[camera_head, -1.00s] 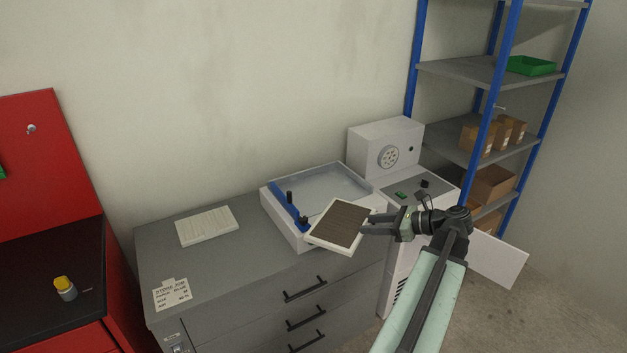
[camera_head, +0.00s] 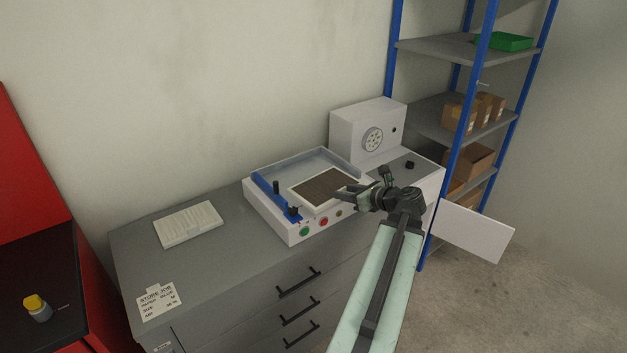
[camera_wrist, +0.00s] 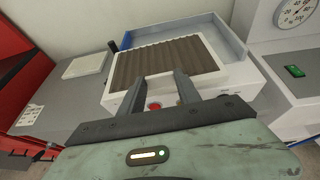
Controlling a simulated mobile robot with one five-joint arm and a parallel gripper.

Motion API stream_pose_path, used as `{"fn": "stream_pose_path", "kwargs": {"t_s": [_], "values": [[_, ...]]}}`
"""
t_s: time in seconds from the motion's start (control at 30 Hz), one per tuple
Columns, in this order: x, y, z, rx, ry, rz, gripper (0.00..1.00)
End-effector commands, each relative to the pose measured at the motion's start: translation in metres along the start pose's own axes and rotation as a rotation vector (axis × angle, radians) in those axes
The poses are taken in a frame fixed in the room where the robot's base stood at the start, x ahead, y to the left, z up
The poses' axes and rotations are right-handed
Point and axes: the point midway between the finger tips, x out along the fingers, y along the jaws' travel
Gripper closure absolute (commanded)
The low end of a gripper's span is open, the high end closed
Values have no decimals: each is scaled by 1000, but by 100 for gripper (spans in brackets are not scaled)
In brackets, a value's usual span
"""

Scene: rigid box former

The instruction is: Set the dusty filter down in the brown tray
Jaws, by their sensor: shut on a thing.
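The dusty filter (camera_head: 325,187) is a flat panel with brown pleats and a white frame. My gripper (camera_head: 350,193) is shut on its near edge and holds it over the white box-forming machine (camera_head: 294,236). In the wrist view the filter (camera_wrist: 165,62) lies ahead of my two fingers (camera_wrist: 161,88), and its brown pleats face the camera. I cannot tell whether the filter touches the machine. No brown tray can be made out in these frames.
A clean white filter (camera_head: 188,224) lies on the grey cabinet top (camera_head: 222,250), near a paper card (camera_head: 159,302). A white unit with a dial (camera_head: 372,139) stands right of the machine, its door (camera_head: 474,232) open. A blue-post shelf (camera_head: 450,113) stands behind.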

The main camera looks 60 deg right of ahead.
Motion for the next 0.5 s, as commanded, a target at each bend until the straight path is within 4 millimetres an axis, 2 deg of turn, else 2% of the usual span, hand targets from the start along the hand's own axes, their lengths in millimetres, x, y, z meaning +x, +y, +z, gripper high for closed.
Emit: {"fn": "stream_pose_path", "kwargs": {"t_s": [0.17,0.27,0.5], "values": [[2,-12,0,32,-11,-78,100],[12,-18,3,31,-11,-75,100],[78,-45,23,30,-10,-73,100]]}}
